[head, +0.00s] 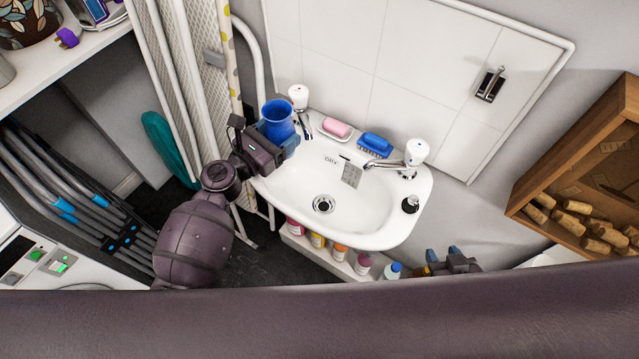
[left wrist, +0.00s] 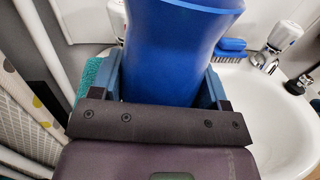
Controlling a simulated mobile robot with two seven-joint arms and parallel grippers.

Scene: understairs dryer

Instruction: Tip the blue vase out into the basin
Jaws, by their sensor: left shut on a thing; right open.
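The blue vase (head: 277,121) is held by my left gripper (head: 284,143) at the left rim of the white basin (head: 290,200). The vase looks roughly upright, with its open mouth facing up toward the head camera. In the left wrist view the vase (left wrist: 178,50) fills the space between the two fingers of my left gripper (left wrist: 170,88). The inside of the vase cannot be made out. My right gripper (head: 455,262) is partly visible below the basin's right side, apart from the vase, and its fingers are mostly hidden.
Two taps (head: 410,158) (head: 299,100) stand on the basin's back rim, with a pink soap (head: 337,127) and a blue brush (head: 374,142) between them. Bottles (head: 363,263) stand below. A wooden box of corks (head: 590,150) hangs at right.

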